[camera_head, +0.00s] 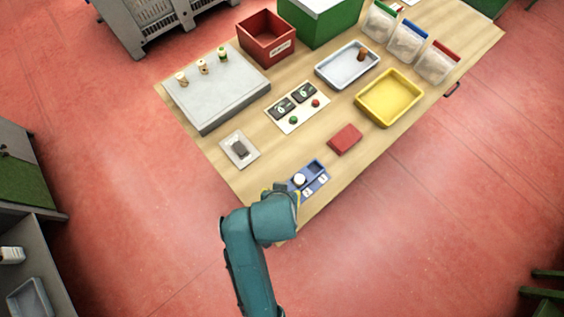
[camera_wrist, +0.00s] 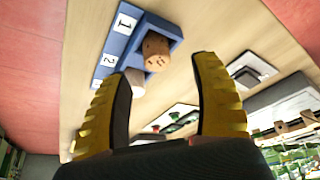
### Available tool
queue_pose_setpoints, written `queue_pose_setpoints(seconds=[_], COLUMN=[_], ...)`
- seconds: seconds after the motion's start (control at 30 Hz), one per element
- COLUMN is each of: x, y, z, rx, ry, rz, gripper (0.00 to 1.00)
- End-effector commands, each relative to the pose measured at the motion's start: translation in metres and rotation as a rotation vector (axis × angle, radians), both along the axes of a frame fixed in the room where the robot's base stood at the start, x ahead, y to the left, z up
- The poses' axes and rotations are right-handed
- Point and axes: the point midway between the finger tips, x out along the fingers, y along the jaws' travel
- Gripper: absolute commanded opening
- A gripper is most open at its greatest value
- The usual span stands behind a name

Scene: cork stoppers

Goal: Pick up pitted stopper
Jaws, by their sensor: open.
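A red block (camera_head: 345,139), a yellow tray (camera_head: 389,97) and a small scale-like dish (camera_head: 239,149) are nearby. A grey slab (camera_head: 218,90) bears three small stoppers. A white tray (camera_head: 347,65) holds a brown piece (camera_head: 361,55). A red bin (camera_head: 266,39) stands farther back.

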Motion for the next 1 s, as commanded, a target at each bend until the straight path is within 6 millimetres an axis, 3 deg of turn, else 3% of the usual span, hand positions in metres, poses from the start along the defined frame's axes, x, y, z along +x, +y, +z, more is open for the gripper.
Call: queue_pose_setpoints(seconds=[0.2,0.5,0.73,1.0], x=[0.012,0.015,0.015,0.014], y=[-0.004,-0.004,-0.004,-0.004], z=[-0.038,-0.042,-0.042,-0.042], rx=[0.001,0.0,0.0,0.0], ry=[0.002,0.0,0.001,0.001], rz=[-0.001,0.0,0.0,0.0], gripper=[0.64,0.64,0.2,0.17])
